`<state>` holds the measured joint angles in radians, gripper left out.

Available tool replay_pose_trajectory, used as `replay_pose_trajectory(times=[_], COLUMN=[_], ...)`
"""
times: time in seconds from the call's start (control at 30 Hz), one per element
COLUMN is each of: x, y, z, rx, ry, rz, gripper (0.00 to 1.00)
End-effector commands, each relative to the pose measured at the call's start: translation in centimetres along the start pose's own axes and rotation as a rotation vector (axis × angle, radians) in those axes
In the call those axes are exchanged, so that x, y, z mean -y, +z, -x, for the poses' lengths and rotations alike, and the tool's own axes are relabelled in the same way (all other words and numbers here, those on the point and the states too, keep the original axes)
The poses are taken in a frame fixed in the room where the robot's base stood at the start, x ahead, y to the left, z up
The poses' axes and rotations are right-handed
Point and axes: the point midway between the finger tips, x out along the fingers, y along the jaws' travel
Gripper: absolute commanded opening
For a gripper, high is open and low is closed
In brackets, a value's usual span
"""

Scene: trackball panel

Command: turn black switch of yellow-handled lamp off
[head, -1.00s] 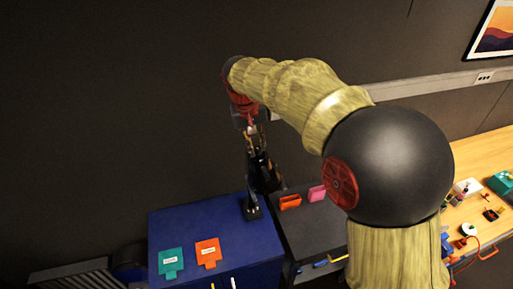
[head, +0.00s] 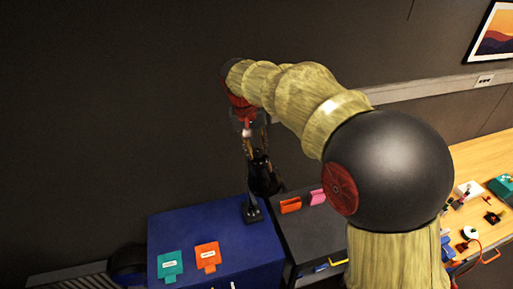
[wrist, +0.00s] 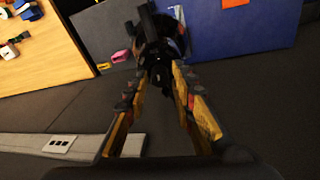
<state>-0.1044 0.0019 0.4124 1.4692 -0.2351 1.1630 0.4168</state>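A black lamp (head: 262,179) stands on the blue cabinet, its small base (head: 252,210) near the back right edge. In the wrist view its dark head (wrist: 160,55) lies at and beyond the fingertips. My gripper (head: 257,150) comes down from above at the lamp's top. In the wrist view my gripper (wrist: 160,84) has its two yellowish fingers spread apart, with dark lamp parts in line with the gap. I cannot tell whether they touch the lamp. The black switch and a yellow handle on the lamp cannot be made out.
The blue cabinet (head: 180,225) carries a teal tag (head: 170,265) and an orange tag (head: 207,256). A dark cabinet (head: 310,235) beside it holds an orange item (head: 290,205) and a pink item (head: 317,197). A cluttered wooden bench (head: 480,155) is at right; a dark wall stands behind.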

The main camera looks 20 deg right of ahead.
Motion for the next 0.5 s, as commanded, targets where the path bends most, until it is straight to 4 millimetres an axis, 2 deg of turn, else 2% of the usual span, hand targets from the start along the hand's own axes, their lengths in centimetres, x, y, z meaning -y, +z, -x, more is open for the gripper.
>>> replay_pose_trajectory(times=[0.13, 0.5], x=[-0.01, 0.0], y=[0.0, -0.03], z=[0.01, 0.47], rx=[0.0, -0.001], ry=[0.0, 0.0], rz=[0.0, 0.0], gripper=[0.36, 0.36])
